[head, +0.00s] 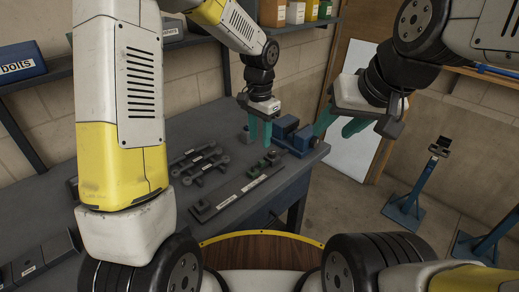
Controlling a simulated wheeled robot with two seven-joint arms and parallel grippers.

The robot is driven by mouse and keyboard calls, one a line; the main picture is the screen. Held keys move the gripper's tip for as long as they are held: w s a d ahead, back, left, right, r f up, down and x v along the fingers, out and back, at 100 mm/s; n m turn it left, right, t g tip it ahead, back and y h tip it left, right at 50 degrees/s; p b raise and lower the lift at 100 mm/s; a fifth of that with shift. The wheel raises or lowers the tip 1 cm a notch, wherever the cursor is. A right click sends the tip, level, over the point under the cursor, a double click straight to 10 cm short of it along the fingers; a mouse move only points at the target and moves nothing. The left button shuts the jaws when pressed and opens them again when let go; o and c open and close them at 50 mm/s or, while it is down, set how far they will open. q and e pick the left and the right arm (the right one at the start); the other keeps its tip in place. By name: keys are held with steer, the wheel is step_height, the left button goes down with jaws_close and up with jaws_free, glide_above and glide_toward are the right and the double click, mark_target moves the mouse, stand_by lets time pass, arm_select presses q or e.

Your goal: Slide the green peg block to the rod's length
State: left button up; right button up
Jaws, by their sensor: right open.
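A long dark jig board (238,192) with a pale label strip lies on the workbench. Small green parts (263,163) sit near its far right end; which one is the peg block is too small to tell. Dark rods with round ends (200,160) lie on the bench left of the board. My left gripper (260,132) points down above the bench, just behind the board's far end; its teal fingers look apart, with nothing visible between them. My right gripper (340,125) is open and empty, in the air right of the bench end.
A blue vise-like device (293,136) stands at the bench's right end, close to both grippers. A blue bolts bin (22,66) sits on a shelf at left. Blue stands (408,205) are on the floor at right.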

mark_target(262, 161)
arm_select(q)
steer(key=shift+w+d+f, duration=0.15)
steer(key=shift+d+f, duration=0.15)
steer(key=shift+f, duration=0.5)
step_height(262, 161, down, 7)
steer(key=shift+f, duration=0.2)
jaws_close()
stand_by(0.9)
